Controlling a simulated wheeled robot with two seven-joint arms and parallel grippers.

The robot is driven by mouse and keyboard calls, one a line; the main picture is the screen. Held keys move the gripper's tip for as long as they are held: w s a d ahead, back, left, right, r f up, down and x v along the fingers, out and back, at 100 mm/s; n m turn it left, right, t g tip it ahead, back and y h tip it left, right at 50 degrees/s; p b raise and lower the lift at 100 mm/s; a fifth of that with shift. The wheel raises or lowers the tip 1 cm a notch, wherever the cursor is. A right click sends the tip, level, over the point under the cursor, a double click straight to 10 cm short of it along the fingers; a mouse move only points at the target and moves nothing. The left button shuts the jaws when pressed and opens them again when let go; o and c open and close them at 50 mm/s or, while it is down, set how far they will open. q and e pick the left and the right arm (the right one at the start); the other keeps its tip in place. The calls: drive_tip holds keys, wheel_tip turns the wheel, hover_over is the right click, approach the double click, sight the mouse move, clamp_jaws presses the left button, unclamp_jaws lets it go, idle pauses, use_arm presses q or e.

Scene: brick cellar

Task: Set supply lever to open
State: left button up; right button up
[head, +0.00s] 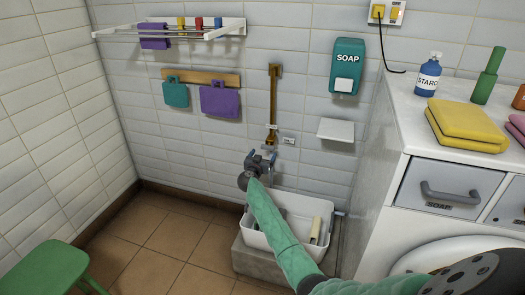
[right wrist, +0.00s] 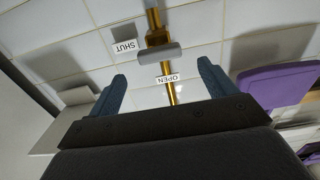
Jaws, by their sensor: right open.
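The supply lever is a grey bar (right wrist: 160,52) on a brass valve, lying across the brass pipe in the right wrist view. An OPEN label (right wrist: 167,78) sits on the pipe line below the bar, and a SHUT label (right wrist: 125,46) is to its left. In the head view the brass pipe (head: 273,95) runs down the tiled wall, with the lever mostly hidden behind my gripper. My right gripper (head: 262,157) is open and empty in front of the valve. Its two blue fingers (right wrist: 162,72) are spread either side of the pipe, apart from the bar. My left gripper is out of view.
A white basin (head: 290,243) on a grey block stands below the valve. A small white shelf (head: 336,130) and a soap dispenser (head: 347,67) are on the wall to the right. A white cabinet (head: 384,150) bounds the right.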

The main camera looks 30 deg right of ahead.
sight(267, 148)
drive_tip(key=x, duration=0.4)
drive_tip(key=shift+w+d+b, duration=0.2)
drive_tip(key=shift+w+b, duration=0.05)
drive_tip(key=shift+b, duration=0.15)
drive_tip(key=shift+w+d, duration=0.3)
drive_tip(key=shift+d, duration=0.15)
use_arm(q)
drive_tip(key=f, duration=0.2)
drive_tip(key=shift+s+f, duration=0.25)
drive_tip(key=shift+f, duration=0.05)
use_arm(e)
drive_tip(key=c, duration=1)
